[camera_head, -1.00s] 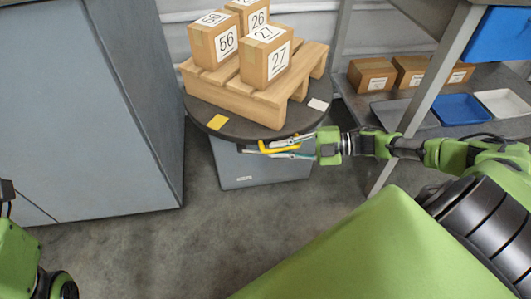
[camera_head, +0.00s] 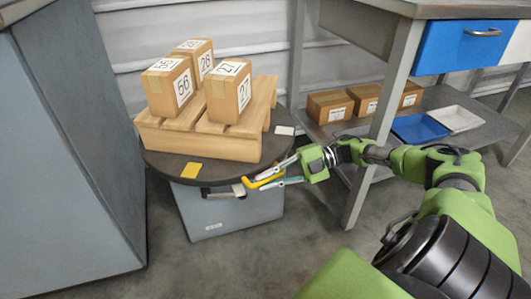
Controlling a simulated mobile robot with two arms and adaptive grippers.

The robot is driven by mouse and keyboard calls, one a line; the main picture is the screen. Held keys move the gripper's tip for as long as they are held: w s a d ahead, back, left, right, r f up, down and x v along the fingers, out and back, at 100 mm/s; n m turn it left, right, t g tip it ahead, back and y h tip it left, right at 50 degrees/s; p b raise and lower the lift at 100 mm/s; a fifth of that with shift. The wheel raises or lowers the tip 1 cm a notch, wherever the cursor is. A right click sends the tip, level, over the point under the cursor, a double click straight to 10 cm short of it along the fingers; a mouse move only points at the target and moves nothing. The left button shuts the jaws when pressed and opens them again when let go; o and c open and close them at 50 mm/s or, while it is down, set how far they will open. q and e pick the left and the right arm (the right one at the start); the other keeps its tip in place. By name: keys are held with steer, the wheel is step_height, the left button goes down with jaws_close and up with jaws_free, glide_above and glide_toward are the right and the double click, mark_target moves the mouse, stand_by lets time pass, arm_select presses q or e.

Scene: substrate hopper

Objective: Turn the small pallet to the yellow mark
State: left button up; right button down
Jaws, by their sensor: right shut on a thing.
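The small wooden pallet (camera_head: 205,140) lies on a dark round top (camera_head: 160,164) at left centre and carries several numbered cardboard boxes (camera_head: 229,92). The yellow mark (camera_head: 192,170) is a flat patch on the round top, in front of the pallet. A white patch (camera_head: 284,130) lies on the round top, right of the pallet. My right gripper (camera_head: 258,183) is low at the front right edge of the round top, shut on a yellow handle (camera_head: 270,178). Its fingers partly cover the handle. My left gripper is not in view.
A grey box-shaped base (camera_head: 228,212) stands under the round top. A large grey cabinet (camera_head: 75,150) is close on the left. A bench leg (camera_head: 372,150) stands right of my right gripper, with a lower shelf holding boxes (camera_head: 330,107) and trays (camera_head: 420,127).

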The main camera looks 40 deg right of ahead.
steer(key=shift+f, duration=0.1)
steer(key=c, duration=2.1)
jaws_free()
step_height(320, 180, up, 10)
steer(key=shift+r, duration=0.1)
